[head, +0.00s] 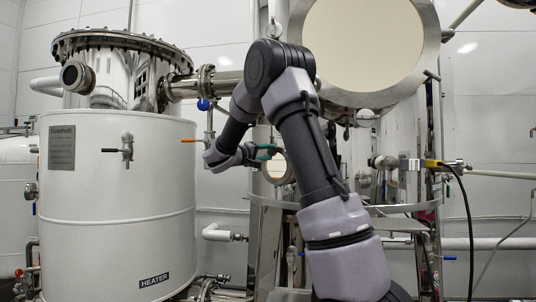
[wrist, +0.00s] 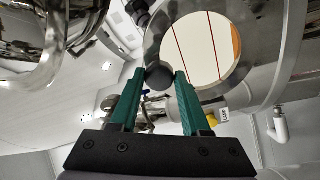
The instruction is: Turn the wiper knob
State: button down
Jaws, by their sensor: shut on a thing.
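The wiper knob (wrist: 158,76) is a black round knob in the wrist view, in front of the edge of a round sight glass (wrist: 200,45). My gripper (wrist: 160,80) has two green fingers, one on each side of the knob, and is shut on it. In the head view my gripper (head: 270,152) reaches the front of the small sight glass (head: 275,170). The knob itself is too small or hidden to make out there.
A white heater tank (head: 100,210) stands on the left, with a blue-handled valve (head: 203,104) on the pipe near my arm. A large round cover (head: 362,45) is above right. A shiny steel vessel (wrist: 70,30) is close at upper left in the wrist view.

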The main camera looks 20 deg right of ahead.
jog(key=shift+f, duration=0.1)
jog(key=shift+c, duration=1.8)
grip_release()
jog(key=shift+a, duration=0.15)
jog(key=r+v, duration=0.1)
jog(key=v, duration=0.9)
jog(key=shift+s+a+f, duration=0.15)
jog(key=shift+a+f, duration=0.1)
jog(key=shift+f, duration=0.25)
